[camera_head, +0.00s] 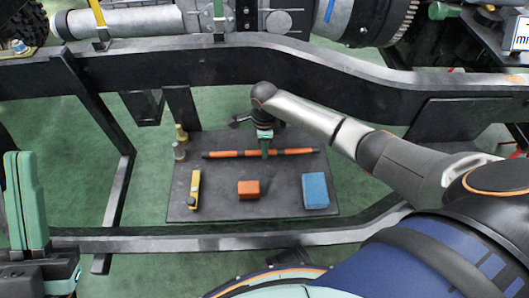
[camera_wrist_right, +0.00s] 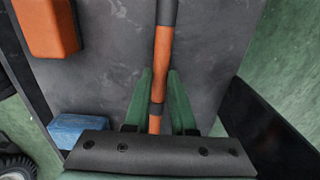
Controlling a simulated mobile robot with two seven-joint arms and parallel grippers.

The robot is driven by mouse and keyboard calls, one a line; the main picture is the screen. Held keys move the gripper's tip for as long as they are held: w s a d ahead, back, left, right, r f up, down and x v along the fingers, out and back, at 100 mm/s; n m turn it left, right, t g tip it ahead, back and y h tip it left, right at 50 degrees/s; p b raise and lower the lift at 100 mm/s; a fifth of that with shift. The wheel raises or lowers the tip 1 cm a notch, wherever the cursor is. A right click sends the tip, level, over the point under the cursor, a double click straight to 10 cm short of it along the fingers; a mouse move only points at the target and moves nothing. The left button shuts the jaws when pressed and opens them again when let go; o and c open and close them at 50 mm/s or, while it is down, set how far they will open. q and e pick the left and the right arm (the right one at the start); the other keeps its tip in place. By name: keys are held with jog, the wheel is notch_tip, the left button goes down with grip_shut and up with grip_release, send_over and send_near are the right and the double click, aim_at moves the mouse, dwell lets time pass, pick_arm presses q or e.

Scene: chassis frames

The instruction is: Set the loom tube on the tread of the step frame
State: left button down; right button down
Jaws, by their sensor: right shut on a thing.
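The loom tube (camera_head: 228,154) is a thin rod with orange and black bands, lying left to right over the back half of a dark grey flat panel. This panel (camera_head: 275,207) appears to be the tread of the step frame. My right gripper (camera_head: 265,152) is shut on the tube near its middle. In the right wrist view the green fingers (camera_wrist_right: 158,105) stand either side of the tube (camera_wrist_right: 165,50). I cannot tell whether the tube touches the panel. My left gripper (camera_head: 25,200) is at the left edge, far from the tube; its finger gap is unclear.
On the panel are a yellow-and-black tool (camera_head: 195,188), an orange block (camera_head: 249,189), a blue block (camera_head: 315,190) and small brass-coloured and grey pieces (camera_head: 180,140) at its left edge. Black chassis rails (camera_head: 200,240) run in front and behind. Green floor shows around.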

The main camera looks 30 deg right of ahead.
jog(key=shift+f, duration=0.6)
pick_arm(q)
jog(key=shift+d+f, duration=0.1)
jog(key=shift+f, duration=0.25)
pick_arm(e)
jog(key=shift+r, duration=0.1)
jog(key=c, duration=0.8)
grip_release()
jog(key=shift+o, duration=0.2)
